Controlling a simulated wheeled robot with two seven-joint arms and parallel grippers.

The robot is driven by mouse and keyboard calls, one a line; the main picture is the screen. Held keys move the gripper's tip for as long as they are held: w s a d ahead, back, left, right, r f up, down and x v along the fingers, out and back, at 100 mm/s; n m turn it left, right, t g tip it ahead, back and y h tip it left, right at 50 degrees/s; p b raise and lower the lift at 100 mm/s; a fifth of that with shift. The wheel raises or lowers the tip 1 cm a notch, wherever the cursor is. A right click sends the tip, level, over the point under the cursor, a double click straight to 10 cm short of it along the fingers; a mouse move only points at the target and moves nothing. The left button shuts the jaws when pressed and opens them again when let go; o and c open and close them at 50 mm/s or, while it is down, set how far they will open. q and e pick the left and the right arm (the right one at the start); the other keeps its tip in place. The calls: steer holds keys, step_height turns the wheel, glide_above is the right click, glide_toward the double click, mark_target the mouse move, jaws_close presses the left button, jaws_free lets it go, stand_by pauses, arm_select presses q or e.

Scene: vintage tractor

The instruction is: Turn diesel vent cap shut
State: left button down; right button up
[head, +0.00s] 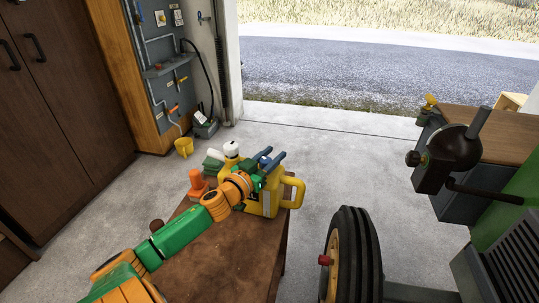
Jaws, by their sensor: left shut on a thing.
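A yellow diesel can (271,199) with a large handle on its right side stands upright on the brown wooden bench. My left gripper (271,160) is over the top of the can, its two dark blue fingers pointing up and to the right. It is shut on the small vent cap at the can's top. The cap is mostly hidden by the fingers and wrist, so how far it is turned cannot be seen. My left arm, green and orange, reaches in from the lower left and covers part of the can's left side. My right gripper is not in view.
The bench (235,258) also holds an orange cone-shaped thing (197,184), a white-capped yellow bottle (231,150) and green cloths (213,160). A tractor wheel (353,255) stands close to the bench's right. A yellow bucket (184,147) is on the floor behind.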

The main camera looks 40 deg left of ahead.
mark_target(261, 164)
arm_select(q)
steer(key=shift+d+m+h, duration=0.2)
steer(key=shift+m+h, duration=0.65)
steer(key=shift+h, duration=0.5)
steer(key=shift+d+m+h, duration=0.2)
steer(key=shift+m+h, duration=0.65)
steer(key=shift+h, duration=0.5)
steer(key=shift+d+f, duration=0.1)
steer(key=shift+c, duration=2.2)
jaws_free()
steer(key=shift+w, duration=0.1)
steer(key=s+p, duration=0.1)
steer(key=s, duration=0.2)
steer(key=s+a+p, duration=0.1)
steer(key=s, duration=0.2)
steer(key=shift+s+a, duration=0.1)
steer(key=shift+s, duration=0.1)
steer(key=shift+s+a, duration=0.1)
steer(key=shift+s, duration=0.25)
